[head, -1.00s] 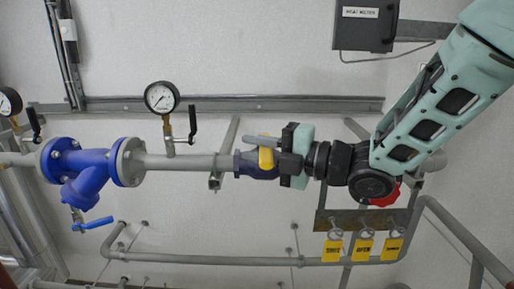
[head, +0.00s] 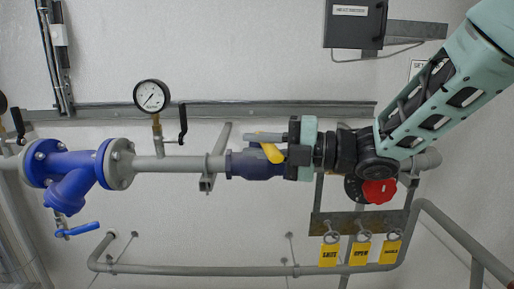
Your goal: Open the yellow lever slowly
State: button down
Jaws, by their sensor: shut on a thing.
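The yellow lever (head: 271,151) sits on a dark blue valve (head: 252,164) in the horizontal grey pipe. Its yellow part slants, with its lower end to the right. My gripper (head: 280,148) comes in from the right and is shut on the yellow lever. The gripper's body hides the right side of the valve, and the exact finger contact is partly hidden.
A pressure gauge (head: 151,96) and a blue flanged fitting (head: 72,178) are on the pipe to the left. A red knob (head: 379,191) and yellow tags (head: 361,252) are below my arm. A grey box (head: 355,22) hangs above.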

jog(key=c, duration=1.4)
grip_release()
jog(key=shift+d, duration=0.15)
jog(key=b+v, duration=0.3)
jog(key=v, duration=0.4)
jog(key=shift+s+d+b, duration=0.1)
jog(key=shift+d+b, duration=0.05)
jog(key=shift+b, duration=0.25)
